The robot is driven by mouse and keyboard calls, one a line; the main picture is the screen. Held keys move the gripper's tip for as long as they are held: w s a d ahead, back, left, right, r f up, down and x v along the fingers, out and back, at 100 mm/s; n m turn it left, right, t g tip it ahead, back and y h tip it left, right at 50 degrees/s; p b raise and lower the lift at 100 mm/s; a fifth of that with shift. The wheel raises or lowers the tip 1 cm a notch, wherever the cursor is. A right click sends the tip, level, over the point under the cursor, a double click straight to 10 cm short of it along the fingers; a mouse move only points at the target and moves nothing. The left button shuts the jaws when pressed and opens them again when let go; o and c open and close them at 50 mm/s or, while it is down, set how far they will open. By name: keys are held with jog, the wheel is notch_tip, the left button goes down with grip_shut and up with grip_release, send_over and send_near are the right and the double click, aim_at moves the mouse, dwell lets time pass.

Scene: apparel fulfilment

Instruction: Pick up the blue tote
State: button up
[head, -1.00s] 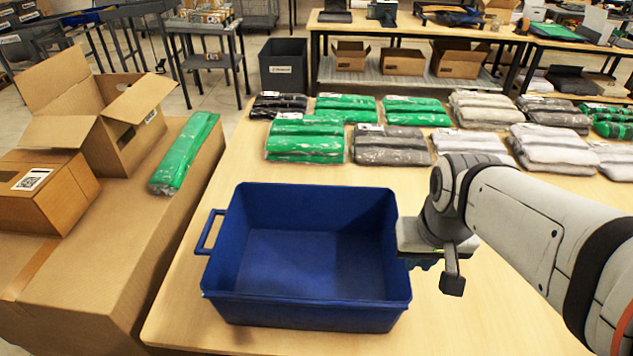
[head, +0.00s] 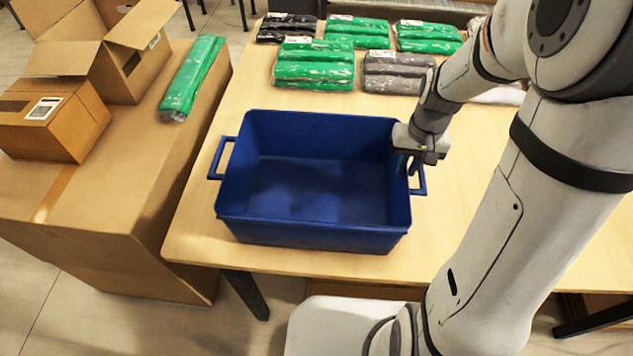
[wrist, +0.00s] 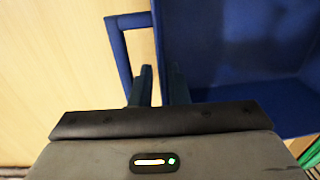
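The blue tote (head: 312,232) is an empty, open-topped bin with a loop handle at each end. It sits upright on the light wooden table near its front edge. My gripper (head: 408,166) points down at the tote's right end wall. In the wrist view, the two dark fingers of my gripper (wrist: 160,85) straddle the wall of the tote (wrist: 230,45), close together with the wall between them. One finger is inside the tote, the other in the gap between wall and handle. The fingertips' lower ends are partly hidden.
Green bagged garments (head: 314,63) and grey ones (head: 398,72) lie behind the tote on the table (head: 200,225). At left, a large carton (head: 120,205) carries an open box (head: 128,65), a closed box (head: 50,120) and a green packet (head: 192,78).

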jog(key=f, duration=0.4)
jog(key=shift+w+a+f, duration=0.1)
jog(key=shift+w+a, duration=0.1)
jog(key=shift+c, duration=0.2)
grip_shut()
jog(key=shift+w, duration=0.1)
dwell(1.1)
